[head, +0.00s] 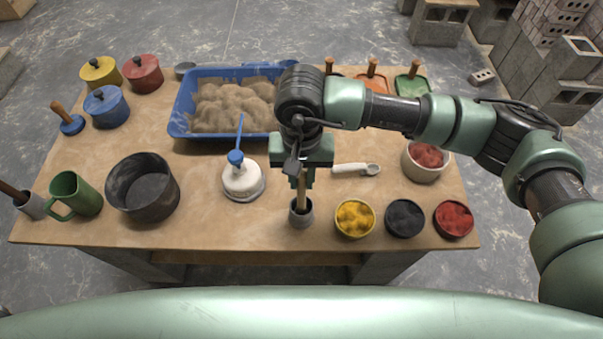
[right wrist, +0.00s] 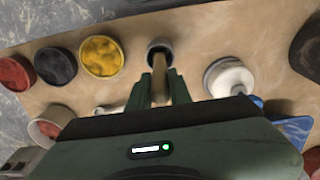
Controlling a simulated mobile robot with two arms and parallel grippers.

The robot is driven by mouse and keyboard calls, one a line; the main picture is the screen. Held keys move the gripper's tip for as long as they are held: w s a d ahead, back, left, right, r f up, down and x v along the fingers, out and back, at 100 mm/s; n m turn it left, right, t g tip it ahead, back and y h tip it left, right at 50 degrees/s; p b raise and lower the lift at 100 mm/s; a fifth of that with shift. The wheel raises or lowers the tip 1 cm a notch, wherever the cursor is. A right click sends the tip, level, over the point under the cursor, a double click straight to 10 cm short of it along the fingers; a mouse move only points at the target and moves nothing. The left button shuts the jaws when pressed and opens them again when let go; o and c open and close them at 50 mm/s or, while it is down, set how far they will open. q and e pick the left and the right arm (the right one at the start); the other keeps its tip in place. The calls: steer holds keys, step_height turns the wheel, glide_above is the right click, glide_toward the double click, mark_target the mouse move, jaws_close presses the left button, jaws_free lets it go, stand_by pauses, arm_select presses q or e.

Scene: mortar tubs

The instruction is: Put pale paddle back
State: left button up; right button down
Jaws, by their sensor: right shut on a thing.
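The pale paddle (head: 301,193) is a light wooden stick, upright in the head view. My right gripper (head: 302,176) is shut on its upper part, above a small grey cup (head: 300,216). The lower end of the paddle appears to be inside this cup; the cup wall hides it. In the right wrist view the pale paddle (right wrist: 159,76) runs from between the fingers toward the grey cup (right wrist: 160,47). My left gripper is not in view.
Tubs of yellow (head: 355,218), black (head: 405,218) and red (head: 453,219) powder stand right of the cup. A white spoon (head: 357,169) lies behind. Another grey cup (head: 33,207) holds a dark stick at far left.

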steer(key=shift+f, duration=0.2)
steer(key=shift+f+b, duration=0.2)
steer(key=shift+b, duration=0.1)
steer(key=c, duration=1.3)
jaws_free()
steer(key=shift+r, duration=0.15)
